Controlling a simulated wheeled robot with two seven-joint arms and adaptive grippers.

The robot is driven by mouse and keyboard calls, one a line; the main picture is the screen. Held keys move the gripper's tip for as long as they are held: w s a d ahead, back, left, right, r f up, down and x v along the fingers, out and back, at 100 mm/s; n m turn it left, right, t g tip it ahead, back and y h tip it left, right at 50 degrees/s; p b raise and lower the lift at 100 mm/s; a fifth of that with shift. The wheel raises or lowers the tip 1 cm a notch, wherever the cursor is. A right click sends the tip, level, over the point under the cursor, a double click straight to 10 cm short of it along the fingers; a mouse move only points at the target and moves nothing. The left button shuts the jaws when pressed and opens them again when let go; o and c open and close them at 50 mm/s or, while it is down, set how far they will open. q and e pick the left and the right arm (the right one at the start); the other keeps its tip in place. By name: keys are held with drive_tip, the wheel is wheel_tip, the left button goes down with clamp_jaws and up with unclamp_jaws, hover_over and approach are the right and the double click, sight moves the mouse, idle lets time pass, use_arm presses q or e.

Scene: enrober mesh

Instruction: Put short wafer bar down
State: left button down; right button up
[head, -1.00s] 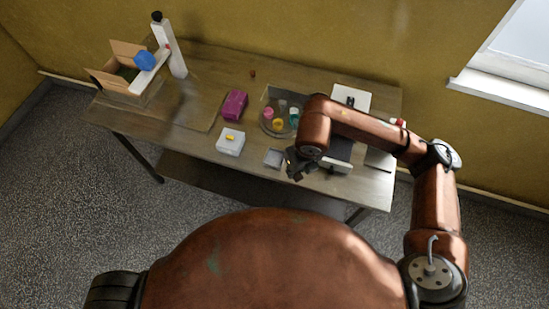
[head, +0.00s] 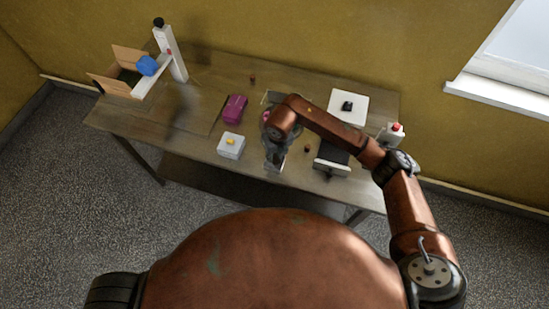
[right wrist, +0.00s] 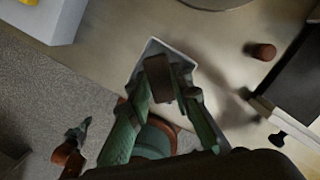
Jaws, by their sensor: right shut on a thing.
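My right gripper (right wrist: 167,88) is shut on a short dark brown wafer bar (right wrist: 158,75), seen between the fingers in the right wrist view. The bar is over a small grey square tray (right wrist: 154,46) near the table's front edge. I cannot tell whether the bar touches the tray floor. In the head view my right gripper (head: 275,155) hides the bar and most of the tray (head: 274,168).
A white box with a yellow piece (head: 231,147) stands left of the tray. A small brown piece (head: 308,149) and a dark-topped device (head: 331,158) are to its right. A magenta box (head: 235,108), a white scale (head: 348,106) and a cardboard box (head: 118,85) stand farther off.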

sight(275, 157)
wheel_tip(275, 157, down, 3)
drive_tip(key=shift+r+p, duration=0.1)
drive_tip(key=shift+p, duration=0.3)
drive_tip(key=o, duration=0.6)
drive_tip(key=shift+f, duration=0.2)
drive_tip(key=shift+c, duration=0.2)
drive_tip(key=shift+r, duration=0.2)
drive_tip(key=r, duration=0.4)
drive_tip(key=s+r+b, duration=0.1)
drive_tip(key=r, duration=0.6)
drive_tip(key=shift+s+d+r+b, duration=0.3)
drive_tip(key=shift+d+r+b, duration=0.05)
drive_tip(key=shift+d+r, duration=0.05)
